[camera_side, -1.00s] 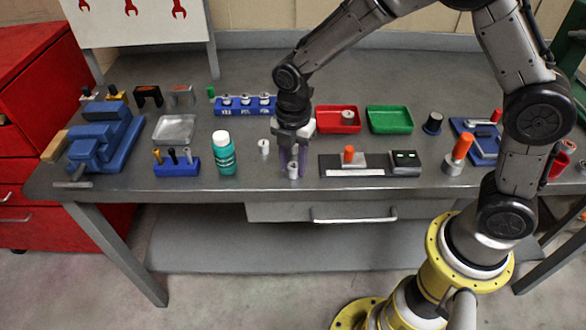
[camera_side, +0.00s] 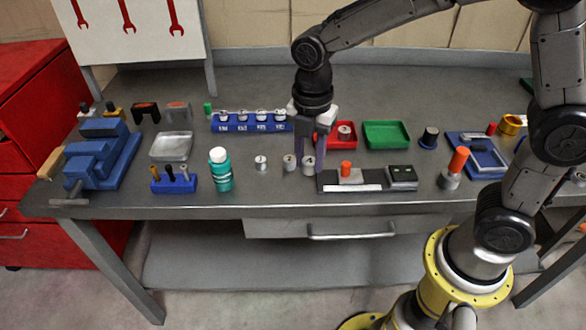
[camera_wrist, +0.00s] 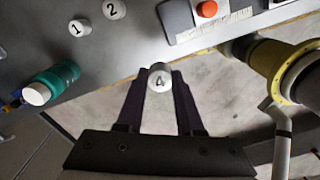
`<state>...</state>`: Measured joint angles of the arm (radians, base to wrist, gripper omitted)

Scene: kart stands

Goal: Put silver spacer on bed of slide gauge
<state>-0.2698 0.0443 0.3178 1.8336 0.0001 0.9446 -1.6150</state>
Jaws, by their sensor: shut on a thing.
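My gripper (camera_side: 309,158) is shut on a silver spacer (camera_side: 308,166), a short cylinder. In the wrist view this spacer (camera_wrist: 160,85), marked 4, sits between the two dark fingertips. The slide gauge (camera_side: 325,183) lies just right of my gripper, with a dark base, a pale scale strip, an orange-knobbed slider (camera_side: 347,172) and a dark readout block (camera_side: 403,175). The gauge also shows at the top of the wrist view (camera_wrist: 184,22). Two other silver spacers stand to the left, marked 1 (camera_wrist: 79,28) and 2 (camera_wrist: 114,9).
A teal bottle (camera_side: 221,172) stands left of the spacers. Behind my gripper are a blue block (camera_side: 245,125) with several silver pieces, a red tray (camera_side: 350,143) and a green tray (camera_side: 386,135). An orange-topped post (camera_side: 455,165) stands right of the gauge.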

